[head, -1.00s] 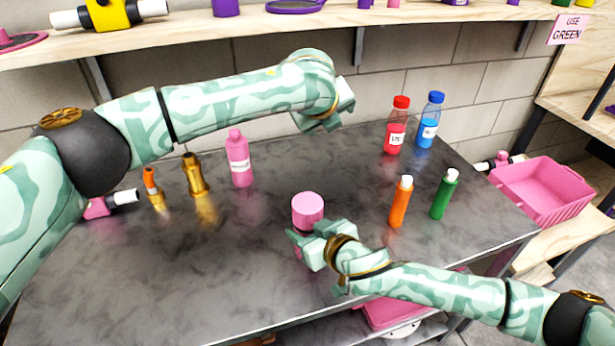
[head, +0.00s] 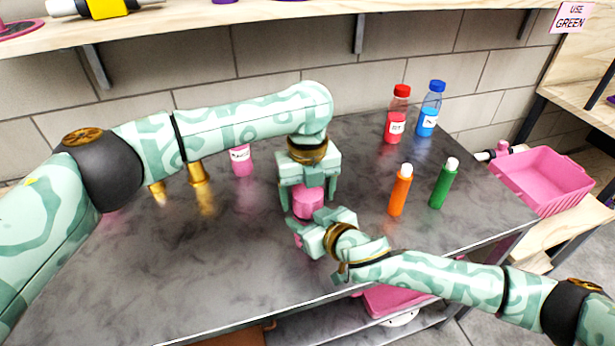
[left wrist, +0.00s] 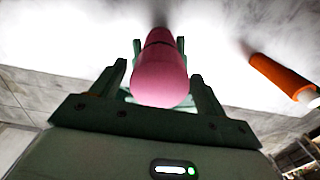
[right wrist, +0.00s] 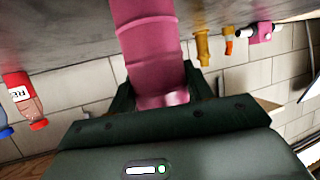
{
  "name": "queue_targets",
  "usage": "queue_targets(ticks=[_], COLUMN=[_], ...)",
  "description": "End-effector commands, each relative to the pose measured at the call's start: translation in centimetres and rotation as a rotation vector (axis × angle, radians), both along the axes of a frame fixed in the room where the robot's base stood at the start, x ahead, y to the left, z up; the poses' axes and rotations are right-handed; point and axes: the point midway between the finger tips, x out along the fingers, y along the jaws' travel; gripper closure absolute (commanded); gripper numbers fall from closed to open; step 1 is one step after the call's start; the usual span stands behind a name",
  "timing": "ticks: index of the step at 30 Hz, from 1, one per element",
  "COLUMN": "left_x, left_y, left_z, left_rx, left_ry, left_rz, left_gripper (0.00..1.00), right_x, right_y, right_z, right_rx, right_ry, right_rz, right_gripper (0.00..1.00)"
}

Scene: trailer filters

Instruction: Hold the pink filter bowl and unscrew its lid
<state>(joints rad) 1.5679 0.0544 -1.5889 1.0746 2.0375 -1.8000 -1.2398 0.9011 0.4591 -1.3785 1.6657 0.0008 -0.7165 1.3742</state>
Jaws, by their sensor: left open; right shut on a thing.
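The pink filter bowl with its round pink lid (head: 308,203) stands upright on the dark bench. My left gripper (head: 308,200) points down from above, its open fingers on either side of the lid. In the left wrist view the pink lid (left wrist: 160,75) lies between the spread fingers, with a dark line farther along the pink body. My right gripper (head: 303,236) is shut on the pink bowl from the front, low on its side. The right wrist view shows the pink bowl (right wrist: 150,45) between the right fingers. Much of the bowl is hidden in the head view.
An orange bottle (head: 400,190) and a green bottle (head: 444,184) stand to the right. Red (head: 396,115) and blue (head: 431,110) bottles stand behind them. A pink bottle (head: 242,160) and brass fittings (head: 198,173) are partly behind my left arm. The bench front is clear.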

Motion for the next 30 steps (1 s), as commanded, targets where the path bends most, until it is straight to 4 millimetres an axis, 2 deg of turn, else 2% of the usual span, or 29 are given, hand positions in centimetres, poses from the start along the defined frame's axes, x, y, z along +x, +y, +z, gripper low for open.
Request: queue_targets(ticks=[3, 11, 16, 20, 23, 30], left_x=[-0.03, 0.0, 0.01, 0.01, 0.0, -0.01], left_y=[-0.03, -0.02, -0.01, 0.0, 0.01, 0.02], left_z=[-0.84, -1.02, -1.0, -1.0, -1.0, -0.99], left_rx=[0.0, -0.001, -0.001, -0.001, 0.0, 0.001], left_ry=[0.0, -0.001, -0.001, -0.001, -0.001, 0.0], left_rz=[0.0, -0.001, 0.0, 0.015, 0.136, 0.687], left_gripper=[0.26, 0.26, 0.71, 0.72, 0.72, 0.72], right_x=[0.0, 0.0, 0.0, 0.01, 0.01, 0.02], right_y=[0.0, 0.0, 0.0, -0.01, -0.01, -0.02], right_z=[0.01, 0.01, 0.01, 0.01, 0.0, 0.0], right_rx=[0.0, 0.0, 0.0, 0.0, 0.0, 0.0], right_ry=[0.0, 0.0, 0.0, 0.0, 0.0, 0.0], right_rz=[0.0, 0.0, 0.0, 0.0, 0.0, -0.001], right_gripper=[1.0, 1.0, 1.0, 1.0, 1.0, 1.0])
